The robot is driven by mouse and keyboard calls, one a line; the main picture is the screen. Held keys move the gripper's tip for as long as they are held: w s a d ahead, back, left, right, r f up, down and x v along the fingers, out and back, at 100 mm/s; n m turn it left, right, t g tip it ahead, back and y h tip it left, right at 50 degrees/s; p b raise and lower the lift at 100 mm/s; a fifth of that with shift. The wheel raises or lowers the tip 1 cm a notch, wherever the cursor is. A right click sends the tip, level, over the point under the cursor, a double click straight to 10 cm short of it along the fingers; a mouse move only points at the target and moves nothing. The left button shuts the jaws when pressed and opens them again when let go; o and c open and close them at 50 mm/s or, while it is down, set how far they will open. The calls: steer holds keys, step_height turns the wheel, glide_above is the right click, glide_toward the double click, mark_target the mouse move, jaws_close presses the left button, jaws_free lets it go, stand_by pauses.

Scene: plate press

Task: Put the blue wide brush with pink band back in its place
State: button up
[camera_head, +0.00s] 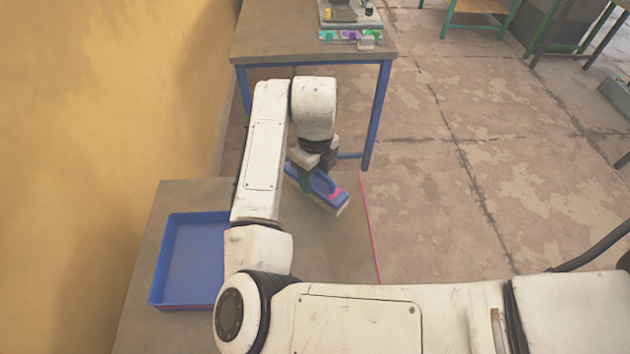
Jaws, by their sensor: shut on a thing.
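The blue wide brush (322,192) with a pink band at its right end and pale bristles below is at the far right part of the near table (340,245). My gripper (307,178) is shut on the brush, gripping it near its left end. The brush is tilted, its right end nearer to me. I cannot tell whether its bristles touch the table. My arm hides part of the gripper and of the table around it.
A blue tray (158,262), empty where it shows, lies on the left of the near table. A pink line (371,235) runs along the table's right edge. A farther blue-legged table (283,42) holds several small coloured items (350,36). Floor lies open on the right.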

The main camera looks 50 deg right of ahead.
mark_target(315, 179)
steer(key=shift+f, duration=1.45)
steer(key=shift+f, duration=0.1)
steer(key=shift+f, duration=0.1)
steer(key=o, duration=1.1)
step_height(315, 179, up, 12)
steer(key=shift+s+d+r+b, duration=0.1)
steer(key=shift+r+b, duration=0.15)
steer(key=shift+b, duration=0.05)
